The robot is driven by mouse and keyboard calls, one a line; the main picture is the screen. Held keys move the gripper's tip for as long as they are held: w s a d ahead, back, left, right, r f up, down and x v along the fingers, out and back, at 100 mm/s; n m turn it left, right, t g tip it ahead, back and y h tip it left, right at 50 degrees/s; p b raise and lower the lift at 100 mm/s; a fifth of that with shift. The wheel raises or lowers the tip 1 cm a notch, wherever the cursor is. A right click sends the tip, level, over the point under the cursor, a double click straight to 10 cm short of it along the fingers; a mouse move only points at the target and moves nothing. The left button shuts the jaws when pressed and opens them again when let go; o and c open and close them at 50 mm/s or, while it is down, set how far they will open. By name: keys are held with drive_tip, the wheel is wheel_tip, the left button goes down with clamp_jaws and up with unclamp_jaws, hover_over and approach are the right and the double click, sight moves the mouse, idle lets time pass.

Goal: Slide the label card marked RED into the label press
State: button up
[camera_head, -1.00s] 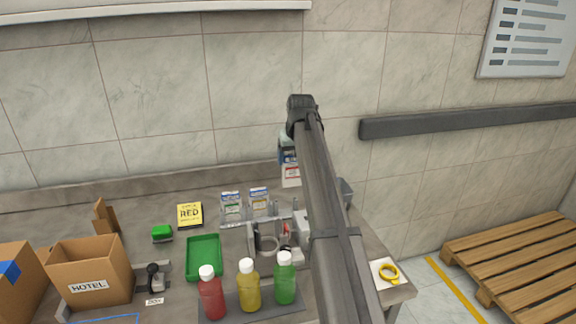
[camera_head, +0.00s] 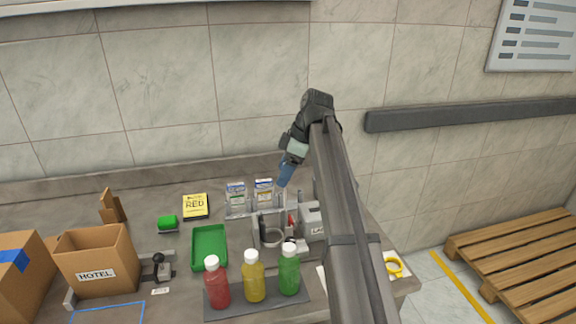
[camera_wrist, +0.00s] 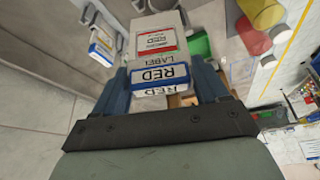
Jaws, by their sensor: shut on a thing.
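My gripper (camera_head: 286,178) is shut on the RED label card by its blue-framed tab, one finger on each side in the wrist view (camera_wrist: 160,76). In the head view the card is nearly edge-on and hard to make out. A pale box with partly hidden lettering starting "LA" (camera_head: 313,218), likely the label press, stands right of and below the gripper, partly behind my arm. I cannot tell whether the card touches anything.
Two other label cards (camera_head: 235,193) (camera_head: 264,189) stand in a rack left of my gripper. The wall is close behind.

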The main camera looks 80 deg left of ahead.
drive_tip(key=n, duration=0.1)
drive_tip(key=n+h, duration=0.1)
drive_tip(key=n, duration=0.1)
drive_tip(key=shift+d, duration=0.35)
drive_tip(key=shift+f, duration=2)
drive_tip(key=shift+f, duration=0.2)
drive_tip(key=shift+f, duration=1.1)
drive_tip(key=shift+f, duration=0.1)
drive_tip(key=shift+f, duration=2)
drive_tip(key=shift+f, duration=0.3)
